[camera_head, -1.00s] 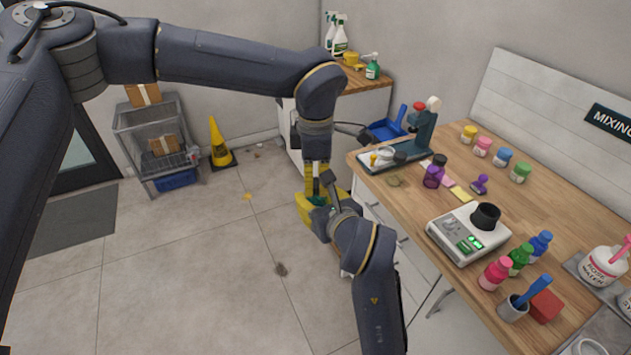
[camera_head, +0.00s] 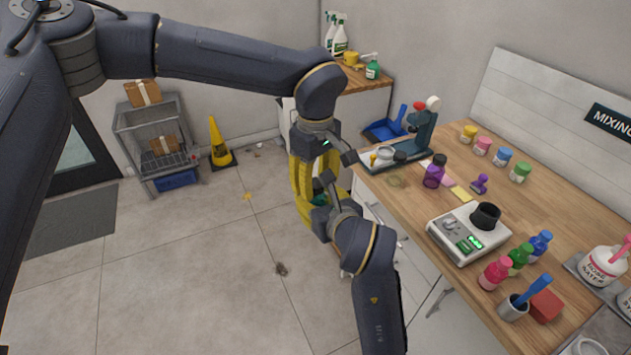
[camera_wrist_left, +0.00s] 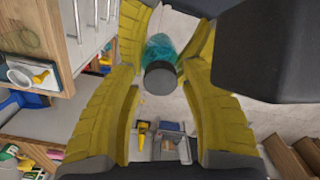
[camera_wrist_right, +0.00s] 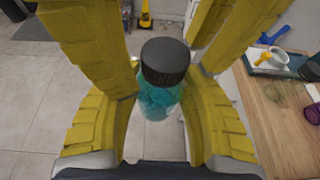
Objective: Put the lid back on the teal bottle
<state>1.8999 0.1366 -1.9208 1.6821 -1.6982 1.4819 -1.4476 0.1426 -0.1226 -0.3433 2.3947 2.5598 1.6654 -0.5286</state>
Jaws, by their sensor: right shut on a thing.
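The teal bottle (camera_wrist_right: 158,101) stands upright between the fingers of my right gripper (camera_head: 322,198), which is shut on it. It also shows in the left wrist view (camera_wrist_left: 160,48). The dark ribbed lid (camera_wrist_right: 165,62) sits on top of the bottle and looks straight; the left wrist view shows it too (camera_wrist_left: 160,79). Whether it is fully seated I cannot tell. My left gripper (camera_head: 309,180) is open, its yellow fingers on either side of the lid with gaps between. In the head view the fingers hide most of the bottle.
Both grippers are over the floor, left of the wooden counter (camera_head: 540,215). The counter holds a scale (camera_head: 468,232) with a black cup, a microscope-like stand (camera_head: 424,130), a purple jar (camera_head: 432,177) and several small bottles. A yellow cone (camera_head: 220,148) stands behind on the floor.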

